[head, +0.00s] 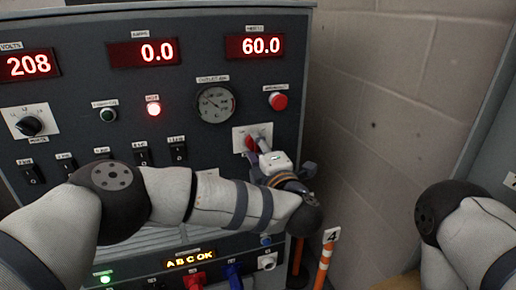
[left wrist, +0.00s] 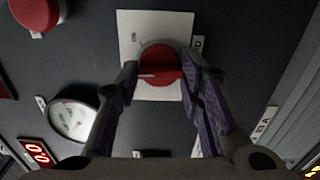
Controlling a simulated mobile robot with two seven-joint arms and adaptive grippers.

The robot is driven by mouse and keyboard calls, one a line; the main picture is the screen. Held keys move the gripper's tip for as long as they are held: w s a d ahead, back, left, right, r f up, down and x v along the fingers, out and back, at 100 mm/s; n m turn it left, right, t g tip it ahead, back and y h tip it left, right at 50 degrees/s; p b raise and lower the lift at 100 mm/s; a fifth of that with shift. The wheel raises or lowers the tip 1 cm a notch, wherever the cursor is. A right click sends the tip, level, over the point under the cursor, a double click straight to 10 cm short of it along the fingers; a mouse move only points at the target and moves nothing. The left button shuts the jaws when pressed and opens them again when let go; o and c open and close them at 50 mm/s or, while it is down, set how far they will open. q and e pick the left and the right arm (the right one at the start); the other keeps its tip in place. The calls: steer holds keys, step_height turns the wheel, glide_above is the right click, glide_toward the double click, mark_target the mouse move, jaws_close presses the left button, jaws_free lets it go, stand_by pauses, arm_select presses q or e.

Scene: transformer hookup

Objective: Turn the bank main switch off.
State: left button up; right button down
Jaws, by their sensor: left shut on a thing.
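The bank main switch (head: 250,144) is a red rotary knob on a white plate (head: 238,133), at the right side of the dark panel. In the left wrist view the red knob (left wrist: 160,64) sits on its plate (left wrist: 127,25), and its grip bar lies across the picture between the fingers. My left gripper (head: 258,142) is at the knob, with one finger on each side, shut on it. The fingers also show in the left wrist view (left wrist: 158,76). My right gripper is out of view.
A red push button (head: 278,101) is above the switch, and a round gauge (head: 216,104) is to its left. A row of black switches (head: 178,151) and a lit red lamp (head: 153,109) are further left. An orange-white post (head: 325,262) stands at lower right, before a block wall.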

arm_select(q)
steer(key=shift+n, duration=4.1)
steer(key=shift+r, duration=0.1)
steer(key=o, duration=1.2)
steer(key=shift+c, duration=0.2)
